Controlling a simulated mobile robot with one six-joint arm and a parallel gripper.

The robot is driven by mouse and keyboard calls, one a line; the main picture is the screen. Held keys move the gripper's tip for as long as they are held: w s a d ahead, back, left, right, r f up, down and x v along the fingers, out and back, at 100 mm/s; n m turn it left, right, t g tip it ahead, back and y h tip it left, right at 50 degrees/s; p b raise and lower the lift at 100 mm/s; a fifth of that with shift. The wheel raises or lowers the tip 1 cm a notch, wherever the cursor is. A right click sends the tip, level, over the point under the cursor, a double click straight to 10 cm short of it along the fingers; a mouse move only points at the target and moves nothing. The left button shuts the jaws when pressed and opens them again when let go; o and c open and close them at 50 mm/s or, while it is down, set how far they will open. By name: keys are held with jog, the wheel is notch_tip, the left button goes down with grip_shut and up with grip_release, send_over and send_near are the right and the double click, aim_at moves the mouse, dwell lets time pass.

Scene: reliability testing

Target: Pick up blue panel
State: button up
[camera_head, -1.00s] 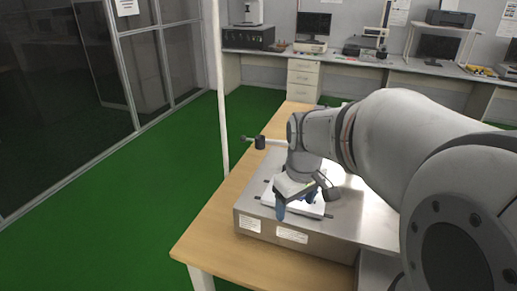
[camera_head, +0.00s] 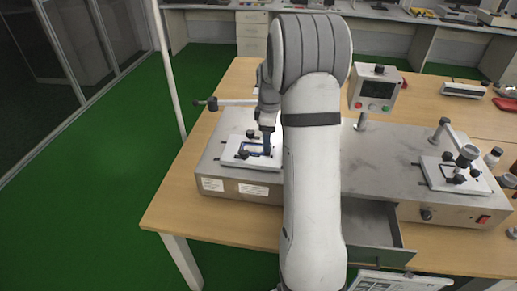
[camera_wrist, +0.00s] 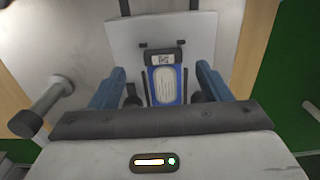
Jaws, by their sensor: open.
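The blue panel (camera_wrist: 167,86) lies on a white plate (camera_wrist: 193,40) and shows between my fingers in the wrist view. It has a pale oval face with lines on it, and a dark piece with a small label sits at its far end. In the head view only a bit of blue shows on the white plate (camera_head: 232,150), and my arm hides part of it. My gripper (camera_wrist: 163,88) is open, with one blue finger on each side of the panel and a gap to each. I cannot tell its exact height above the panel.
The plate sits on a grey metal machine (camera_head: 380,165) on a wooden table (camera_head: 170,200). A rod with a black knob (camera_head: 211,104) stands left of my arm. A control box (camera_head: 376,88), an open drawer (camera_head: 375,235) and a second white plate (camera_head: 452,174) are to the right.

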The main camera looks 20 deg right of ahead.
jog(key=shift+s+a+f, duration=0.1)
jog(key=shift+f, duration=1.8)
jog(key=shift+c, duration=0.5)
jog(key=c, duration=1)
jog(key=shift+o, duration=0.2)
jog(key=shift+r, duration=0.1)
notch_tip(320, 180, up, 10)
jog(key=shift+b, duration=0.3)
jog(key=shift+f+b, duration=2.15)
jog(key=shift+f, duration=1.45)
